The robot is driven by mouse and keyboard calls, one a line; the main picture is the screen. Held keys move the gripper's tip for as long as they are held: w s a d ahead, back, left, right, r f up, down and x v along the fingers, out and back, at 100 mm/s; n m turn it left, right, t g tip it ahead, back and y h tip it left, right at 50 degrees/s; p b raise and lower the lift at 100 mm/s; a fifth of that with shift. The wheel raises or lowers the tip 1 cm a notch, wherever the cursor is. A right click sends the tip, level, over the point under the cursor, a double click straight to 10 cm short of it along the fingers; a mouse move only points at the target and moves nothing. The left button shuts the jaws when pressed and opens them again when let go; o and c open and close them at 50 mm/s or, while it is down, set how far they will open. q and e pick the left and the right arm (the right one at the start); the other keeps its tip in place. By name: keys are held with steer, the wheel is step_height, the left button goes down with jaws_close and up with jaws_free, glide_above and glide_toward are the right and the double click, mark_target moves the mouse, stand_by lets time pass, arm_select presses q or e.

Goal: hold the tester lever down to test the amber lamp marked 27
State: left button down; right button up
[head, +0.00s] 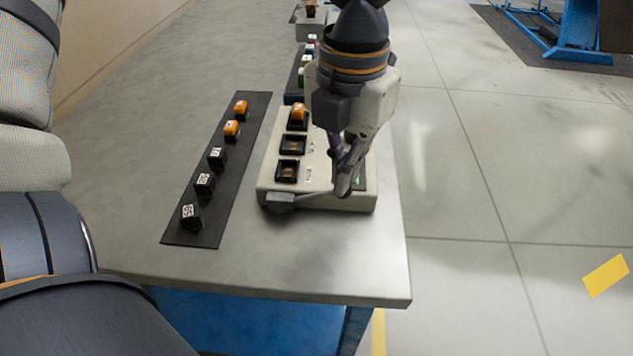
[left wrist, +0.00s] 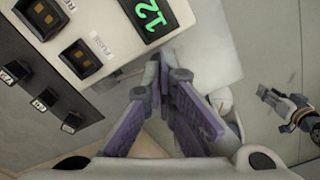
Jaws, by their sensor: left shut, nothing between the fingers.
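The pale tester box (head: 270,170) stands near the table's front edge. An amber lamp (head: 298,114) sits in its far socket; its marking is too small to read. Two nearer sockets look empty, and both show in the left wrist view. The lever (head: 281,200), with a dark grey block end, lies along the box's front. My left gripper (head: 345,186) is shut and empty, pointing down over the box's right part; I cannot tell whether it touches the lever. In the left wrist view its fingertips (left wrist: 166,62) are beside the box edge, near a lit green display (left wrist: 152,14).
A dark strip (head: 225,165) left of the box holds two amber lamps (head: 235,118) and several black pieces (head: 204,185) with white labels. Coloured pieces (head: 305,62) stand behind the box. What looks like my right gripper (left wrist: 268,96) shows at the left wrist view's right.

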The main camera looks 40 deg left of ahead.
arm_select(q)
steer(key=shift+f, duration=0.1)
steer(key=shift+d+f, duration=0.15)
steer(key=shift+f, duration=0.2)
steer(key=shift+w+d+f, duration=0.1)
steer(key=shift+w+f, duration=0.05)
steer(key=shift+f, duration=0.7)
stand_by(0.4)
steer(key=shift+d+f, duration=0.1)
steer(key=shift+f, duration=0.1)
stand_by(1.6)
steer(key=shift+r, duration=4.5)
